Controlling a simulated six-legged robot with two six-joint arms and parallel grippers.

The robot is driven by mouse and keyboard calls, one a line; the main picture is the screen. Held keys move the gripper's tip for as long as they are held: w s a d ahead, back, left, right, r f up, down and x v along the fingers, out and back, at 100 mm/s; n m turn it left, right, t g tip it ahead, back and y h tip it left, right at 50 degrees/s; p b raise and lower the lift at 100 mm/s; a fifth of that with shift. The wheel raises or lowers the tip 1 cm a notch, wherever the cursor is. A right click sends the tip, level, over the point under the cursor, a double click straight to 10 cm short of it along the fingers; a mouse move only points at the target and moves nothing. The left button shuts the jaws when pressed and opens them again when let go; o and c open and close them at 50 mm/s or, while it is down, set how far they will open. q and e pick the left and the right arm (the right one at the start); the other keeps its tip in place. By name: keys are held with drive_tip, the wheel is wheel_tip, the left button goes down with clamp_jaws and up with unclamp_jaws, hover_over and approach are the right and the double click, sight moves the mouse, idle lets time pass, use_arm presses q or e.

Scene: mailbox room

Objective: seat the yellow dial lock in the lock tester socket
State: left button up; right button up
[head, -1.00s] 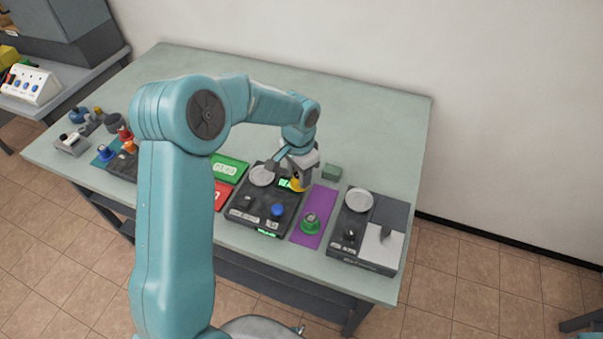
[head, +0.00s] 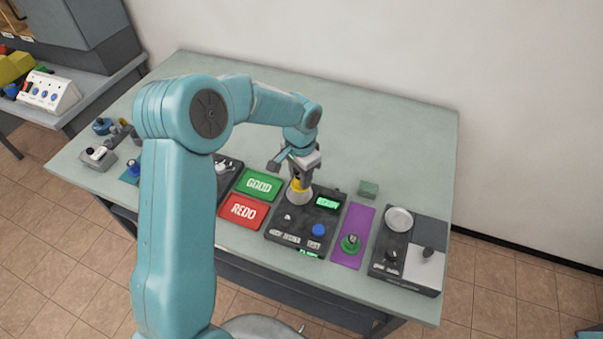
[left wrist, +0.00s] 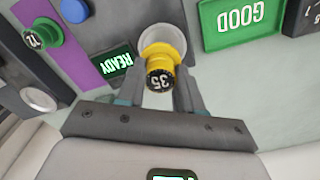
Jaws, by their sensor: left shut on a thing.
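The yellow dial lock (head: 300,184) is in my left gripper (head: 299,175). In the left wrist view, the lock (left wrist: 160,52) sits between the fingers of the left gripper (left wrist: 158,84), its black dial showing 35. The lock is at the pale round socket (head: 298,197) of the black lock tester (head: 290,237), and it partly covers the socket (left wrist: 160,34) in the wrist view. I cannot tell whether it is in the socket or just above it. The tester's green screen (left wrist: 113,63) reads READY. My right gripper is not in view.
A green GOOD tray (head: 259,185) and a red REDO tray (head: 243,212) lie left of the tester. On its right are a purple mat (head: 355,222) with a green lock (head: 351,244) and another device (head: 407,268). The table's back is clear.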

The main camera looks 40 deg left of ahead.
use_arm(q)
drive_tip(key=shift+a+r, duration=0.2)
drive_tip(key=shift+a, duration=0.05)
drive_tip(key=shift+s+a+r+p, duration=0.1)
drive_tip(key=shift+r+p, duration=0.15)
drive_tip(key=shift+p, duration=0.1)
drive_tip(key=shift+d+f+b, duration=0.2)
drive_tip(key=shift+f+b, duration=0.5)
drive_tip(key=shift+f, duration=0.25)
drive_tip(key=shift+f+b, duration=0.5)
drive_tip(key=shift+f, duration=0.65)
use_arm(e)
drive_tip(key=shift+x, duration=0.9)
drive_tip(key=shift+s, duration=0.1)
use_arm(q)
drive_tip(key=shift+b, duration=0.35)
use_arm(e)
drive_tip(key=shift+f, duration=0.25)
use_arm(q)
drive_tip(key=shift+f, duration=0.1)
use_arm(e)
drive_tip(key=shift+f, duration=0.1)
